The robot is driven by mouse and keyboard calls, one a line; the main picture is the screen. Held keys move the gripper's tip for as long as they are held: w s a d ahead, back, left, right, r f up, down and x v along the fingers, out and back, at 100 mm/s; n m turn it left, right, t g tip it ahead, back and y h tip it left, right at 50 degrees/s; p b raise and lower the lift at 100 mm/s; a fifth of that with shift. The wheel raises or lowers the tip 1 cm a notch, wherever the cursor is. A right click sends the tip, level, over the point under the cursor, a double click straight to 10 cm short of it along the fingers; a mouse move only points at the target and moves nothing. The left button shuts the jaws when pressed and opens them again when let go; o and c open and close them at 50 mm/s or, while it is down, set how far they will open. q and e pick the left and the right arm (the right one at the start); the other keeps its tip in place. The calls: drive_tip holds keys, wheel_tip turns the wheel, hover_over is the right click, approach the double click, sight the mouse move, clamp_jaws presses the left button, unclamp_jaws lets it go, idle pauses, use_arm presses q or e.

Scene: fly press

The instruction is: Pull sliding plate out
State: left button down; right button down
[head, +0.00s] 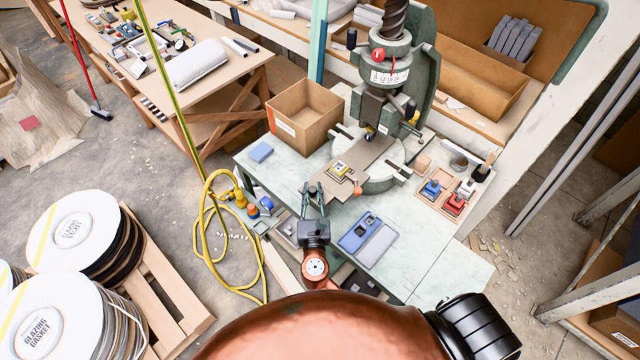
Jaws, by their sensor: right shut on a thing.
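The fly press (386,75) stands on the pale green bench, with its round base below the ram. The sliding plate (373,152) is a flat brownish strip that runs from under the ram toward the near left, over the base's edge. A small yellow-and-white piece (339,169) sits on its outer part, and an orange knob (358,191) shows at its near corner. My right gripper (313,188) is at the plate's outer left end, with its fingers shut on the plate's end. The exact contact is small and partly hidden by the fingers. My left gripper is not in view.
An open cardboard box (304,112) stands left of the press. A blue-and-grey case (367,240) lies near the bench's front edge. A wooden tray (455,187) with blue and red items is at right. A yellow hose (212,215) hangs left of the bench. The bench's right front is clear.

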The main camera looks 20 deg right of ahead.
drive_tip(key=shift+a, duration=0.15)
drive_tip(key=c, duration=1.7)
unclamp_jaws()
drive_tip(key=shift+c, duration=0.2)
drive_tip(key=shift+s, duration=0.15)
drive_tip(key=v, duration=1.1)
drive_tip(key=shift+s+a, duration=0.2)
drive_tip(key=shift+s, duration=0.15)
